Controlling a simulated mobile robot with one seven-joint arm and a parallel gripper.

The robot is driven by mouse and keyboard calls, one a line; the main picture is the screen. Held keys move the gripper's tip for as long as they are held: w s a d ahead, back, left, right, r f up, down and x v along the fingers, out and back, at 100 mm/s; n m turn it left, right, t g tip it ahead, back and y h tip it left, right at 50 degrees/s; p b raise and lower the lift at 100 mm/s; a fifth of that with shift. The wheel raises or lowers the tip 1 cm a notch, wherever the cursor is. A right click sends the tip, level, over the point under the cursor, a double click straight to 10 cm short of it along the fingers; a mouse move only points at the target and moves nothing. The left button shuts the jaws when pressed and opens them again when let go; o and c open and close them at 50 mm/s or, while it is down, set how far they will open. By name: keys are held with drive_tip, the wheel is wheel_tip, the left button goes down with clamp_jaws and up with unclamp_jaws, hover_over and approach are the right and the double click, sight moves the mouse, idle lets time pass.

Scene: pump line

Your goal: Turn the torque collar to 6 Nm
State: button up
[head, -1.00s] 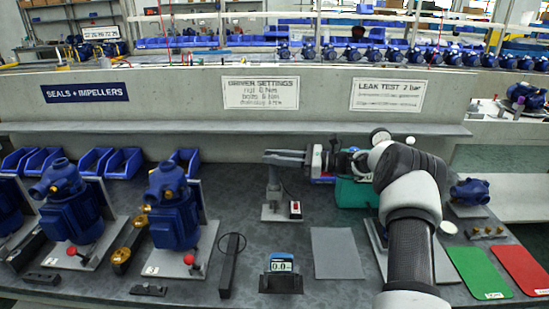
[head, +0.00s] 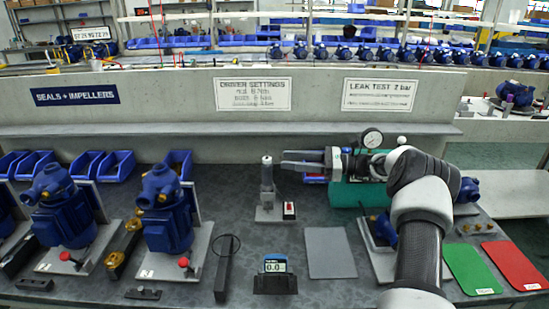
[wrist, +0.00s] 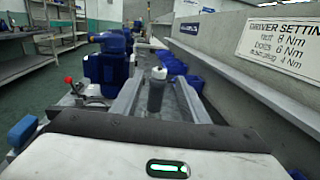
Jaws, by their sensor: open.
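The driver (head: 267,178) stands upright in a stand on the bench, grey with a pale top. Its torque collar cannot be told apart clearly, and no scale is readable. My gripper (head: 284,160) is open and empty just right of the driver's upper part, its fingers pointing left at it. In the wrist view the driver (wrist: 156,92) shows between the lines of my two fingers, with its white cap (wrist: 159,73) uppermost. It appears beyond the fingertips, not gripped. The small display (head: 275,266) reads 0.0.
A settings sign (wrist: 285,40) lists values in Nm, with 6 Nm beside bolts. Blue pumps (head: 165,210) stand at left. A red-buttoned box (head: 289,209) sits by the driver's stand. A grey mat (head: 330,252) lies bare in front; a teal block (head: 350,194) is behind my wrist.

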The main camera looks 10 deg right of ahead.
drive_tip(key=v, duration=0.9)
drive_tip(key=shift+d, duration=0.15)
